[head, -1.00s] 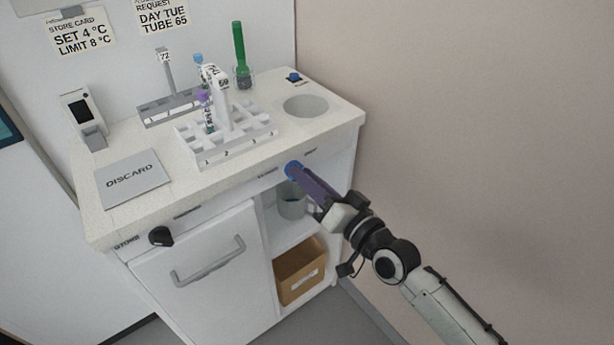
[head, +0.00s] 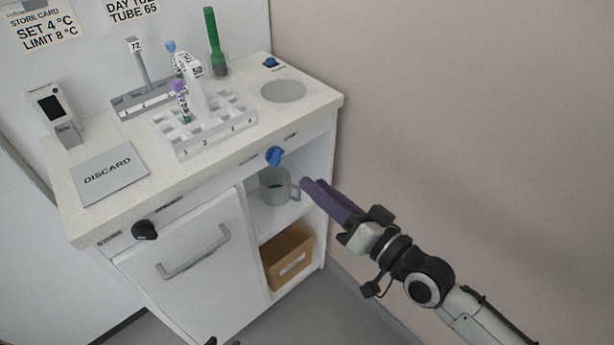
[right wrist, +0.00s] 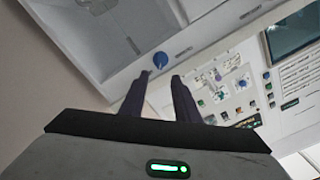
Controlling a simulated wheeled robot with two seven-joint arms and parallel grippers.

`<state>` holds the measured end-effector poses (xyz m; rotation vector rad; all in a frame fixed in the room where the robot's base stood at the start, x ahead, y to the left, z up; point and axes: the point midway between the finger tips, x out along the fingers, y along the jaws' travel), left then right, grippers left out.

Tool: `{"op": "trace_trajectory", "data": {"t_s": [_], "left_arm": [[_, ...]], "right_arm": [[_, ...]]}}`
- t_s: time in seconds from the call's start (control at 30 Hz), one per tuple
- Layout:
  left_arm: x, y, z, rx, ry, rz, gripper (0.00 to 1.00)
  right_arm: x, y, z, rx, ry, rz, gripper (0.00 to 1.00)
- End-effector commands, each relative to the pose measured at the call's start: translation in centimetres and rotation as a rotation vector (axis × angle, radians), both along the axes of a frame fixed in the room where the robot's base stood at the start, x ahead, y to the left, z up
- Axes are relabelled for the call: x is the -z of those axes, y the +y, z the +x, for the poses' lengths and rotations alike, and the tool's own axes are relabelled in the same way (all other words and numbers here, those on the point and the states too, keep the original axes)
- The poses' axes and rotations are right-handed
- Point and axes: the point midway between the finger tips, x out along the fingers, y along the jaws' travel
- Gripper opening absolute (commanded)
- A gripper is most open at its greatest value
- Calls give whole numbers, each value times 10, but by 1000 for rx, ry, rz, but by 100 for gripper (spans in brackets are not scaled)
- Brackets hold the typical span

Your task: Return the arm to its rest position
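My right gripper (head: 308,184) has purple fingers and is in front of the cabinet's right edge, below and right of the blue knob (head: 274,156). It is apart from the knob. In the right wrist view the two fingers (right wrist: 162,78) stand apart with nothing between them, and the blue knob (right wrist: 160,60) shows just beyond the tips.
A grey mug (head: 275,187) and a cardboard box (head: 287,258) sit on the open shelves. A wall is at right.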

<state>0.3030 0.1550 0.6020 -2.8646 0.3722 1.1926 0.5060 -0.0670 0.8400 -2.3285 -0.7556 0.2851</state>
Motion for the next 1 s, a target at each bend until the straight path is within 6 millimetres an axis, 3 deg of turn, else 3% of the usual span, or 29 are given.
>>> {"op": "trace_trajectory", "data": {"t_s": [0.57, 0.67, 0.77, 0.87, 1.0], "left_arm": [[0, 0, 1, -1, 0, 1, 31], [0, 0, 1, -1, 0, 1, 31], [-1, 0, 1, -1, 0, 0, 31], [-2, 0, 1, -1, 0, 0, 31], [-3, 0, 1, -2, 0, -1, 31]], "right_arm": [[0, -3, -4, 1, -1, 0, 29], [9, -3, -10, 6, 11, -23, 29], [41, -5, -27, 28, 45, -112, 29], [93, -15, -60, 58, 112, -276, 29], [164, -42, -117, 84, 235, -533, 29]]}}
